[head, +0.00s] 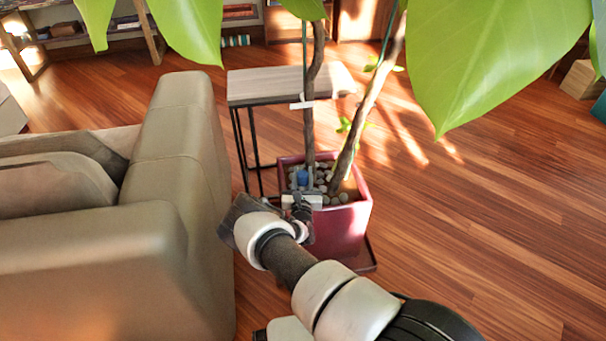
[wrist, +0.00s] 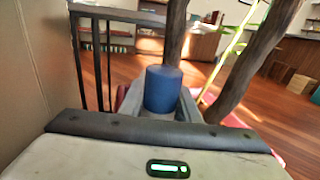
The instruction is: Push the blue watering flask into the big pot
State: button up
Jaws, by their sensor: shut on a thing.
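The blue watering flask (wrist: 163,88) stands upright between the fingers of my gripper (wrist: 160,112) in the wrist view. In the head view the flask (head: 303,177) shows as a small blue shape above the stones in the big pot (head: 338,228). My gripper (head: 302,198) is shut on the flask at the pot's near left side. The pot is dark red and square, filled with grey stones, and holds two plant stems. The flask's lower end is hidden by my gripper, so I cannot tell whether it touches the stones.
A beige armchair (head: 180,130) stands close on the left of my arm. A small side table (head: 280,84) with thin black legs is behind the pot. Large green leaves (head: 480,50) hang across the top. Wooden floor (head: 480,220) on the right is clear.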

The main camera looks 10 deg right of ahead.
aim_at(303, 186)
jog(key=shift+f+b, duration=0.55)
jog(key=shift+f, duration=0.5)
jog(key=o, duration=1.6)
jog(key=shift+c, duration=0.2)
jog(key=s+p, duration=0.2)
jog(key=s+a+r+p, duration=0.1)
jog(key=s, duration=0.1)
jog(key=s+r+p, duration=0.1)
jog(key=s+p, duration=0.1)
jog(key=shift+s+a+p, duration=0.1)
jog(key=shift+a+p, duration=0.05)
jog(key=shift+p, duration=0.2)
jog(key=shift+s, duration=0.35)
